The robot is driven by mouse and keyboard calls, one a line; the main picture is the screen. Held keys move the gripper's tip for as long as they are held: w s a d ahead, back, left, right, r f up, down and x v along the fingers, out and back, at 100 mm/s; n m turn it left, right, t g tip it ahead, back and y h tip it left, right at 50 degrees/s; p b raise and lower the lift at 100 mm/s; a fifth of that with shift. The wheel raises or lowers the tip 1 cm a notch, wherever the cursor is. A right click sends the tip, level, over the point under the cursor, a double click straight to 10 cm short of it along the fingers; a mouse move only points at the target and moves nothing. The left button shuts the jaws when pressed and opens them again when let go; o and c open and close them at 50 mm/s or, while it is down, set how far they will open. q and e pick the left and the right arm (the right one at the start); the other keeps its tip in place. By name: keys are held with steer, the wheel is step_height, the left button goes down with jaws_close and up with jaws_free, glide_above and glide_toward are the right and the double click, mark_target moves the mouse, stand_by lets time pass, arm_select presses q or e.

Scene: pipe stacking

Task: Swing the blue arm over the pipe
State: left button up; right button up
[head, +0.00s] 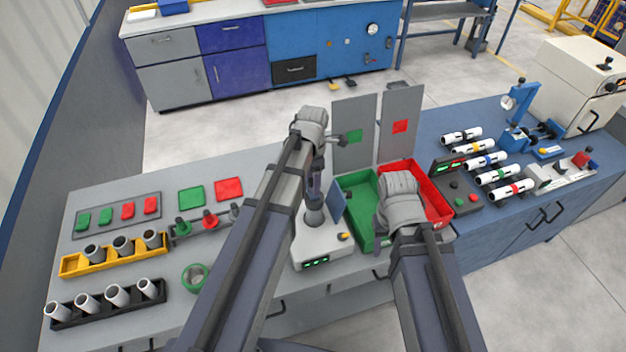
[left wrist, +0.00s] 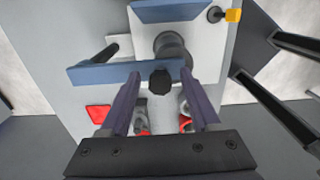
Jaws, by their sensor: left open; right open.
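A white station (head: 322,246) with a green display stands at the bench middle. A grey upright cylinder (head: 314,214) stands on it, probably the pipe; its upper part is hidden by my left gripper (head: 315,183). A blue plate (head: 337,201) shows just to its right. In the left wrist view a flat blue arm (left wrist: 95,74) crosses in front of a dark round collar (left wrist: 173,47). A dark knob (left wrist: 160,81) on it lies between the two apart fingers of my left gripper (left wrist: 165,88); contact cannot be told. My right gripper (head: 381,243) is mostly hidden below its wrist.
A green bin (head: 358,186) and a red bin (head: 436,208) sit right of the station. Grey upright panels (head: 354,118) stand behind them. A yellow rack (head: 73,264) and a black rack (head: 62,316) hold white pipes at left. Labelled pipes (head: 497,175) lie at right.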

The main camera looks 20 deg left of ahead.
arm_select(q)
step_height(320, 180, up, 8)
steer(key=p, duration=0.7)
steer(key=shift+f, duration=0.15)
steer(key=shift+f, duration=0.1)
steer(key=shift+s+d+f+m, duration=0.2)
steer(key=shift+s+f+m, duration=0.05)
steer(key=shift+m, duration=0.15)
steer(key=s+d+f+m+b, duration=0.5)
steer(key=s+m, duration=0.2)
steer(key=m, duration=0.7)
steer(key=s+d+f+m+y+b, duration=0.1)
steer(key=s+d+f+m+b, duration=0.4)
steer(key=m, duration=0.9)
steer(key=s+d+b, duration=0.1)
steer(key=s, duration=0.2)
steer(key=shift+s+f, duration=0.3)
steer(key=shift+f, duration=0.05)
